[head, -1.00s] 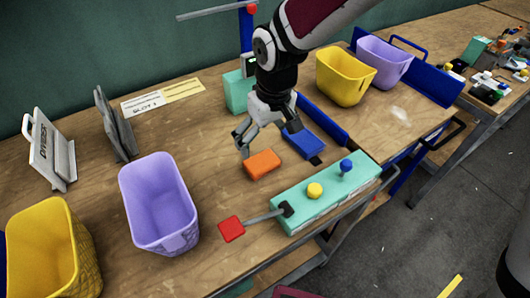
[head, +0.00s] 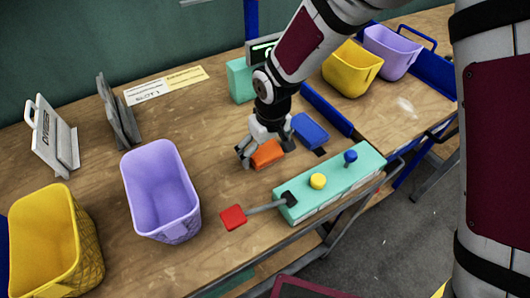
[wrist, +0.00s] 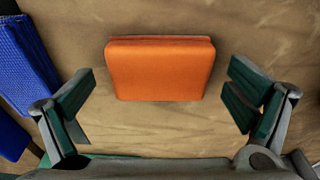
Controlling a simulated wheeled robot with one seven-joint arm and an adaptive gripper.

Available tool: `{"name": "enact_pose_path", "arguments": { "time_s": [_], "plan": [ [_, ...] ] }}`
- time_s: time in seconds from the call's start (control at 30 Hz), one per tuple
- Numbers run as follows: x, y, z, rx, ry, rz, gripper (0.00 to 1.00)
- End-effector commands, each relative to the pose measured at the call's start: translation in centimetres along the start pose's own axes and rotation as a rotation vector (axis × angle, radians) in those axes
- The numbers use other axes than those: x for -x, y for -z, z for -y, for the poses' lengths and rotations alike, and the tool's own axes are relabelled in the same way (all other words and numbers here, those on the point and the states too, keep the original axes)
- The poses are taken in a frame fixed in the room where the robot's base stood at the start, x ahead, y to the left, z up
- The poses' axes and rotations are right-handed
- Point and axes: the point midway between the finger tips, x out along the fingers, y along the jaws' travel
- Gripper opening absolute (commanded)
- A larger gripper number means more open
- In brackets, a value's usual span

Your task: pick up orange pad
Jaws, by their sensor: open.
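The orange pad (head: 267,154) lies flat on the wooden table, left of the blue pad. In the wrist view the orange pad (wrist: 160,68) sits ahead of the space between my fingers, with bare wood on both sides of it. My gripper (head: 262,160) is right above and around the pad in the head view, pointing down. In the wrist view my gripper (wrist: 162,105) is open, its green-lined fingers spread wider than the pad and apart from it.
A blue pad (head: 310,131) lies close to the right. A teal control box (head: 340,181) with a red-ended lever (head: 233,217) stands at the front edge. A purple bin (head: 160,190) and a yellow bin (head: 55,240) stand left. Bare table lies between the purple bin and the pad.

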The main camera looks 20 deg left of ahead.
Motion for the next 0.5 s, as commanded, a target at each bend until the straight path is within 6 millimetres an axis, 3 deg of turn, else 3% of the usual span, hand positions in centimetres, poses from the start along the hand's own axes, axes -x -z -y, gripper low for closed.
{"name": "enact_pose_path", "arguments": {
  "time_s": [0.07, 0.1, 0.27, 0.5],
  "plan": [
    [0.03, 0.0, -0.01, 0.0, 0.0, 0.0, 0.98],
    [0.03, 0.0, -0.01, 0.0, 0.0, 0.0, 0.94],
    [0.04, -0.01, -0.01, -0.001, 0.0, 0.0, 0.6],
    [0.03, -0.02, -0.02, -0.001, 0.0, 0.001, 0.6]
  ]
}}
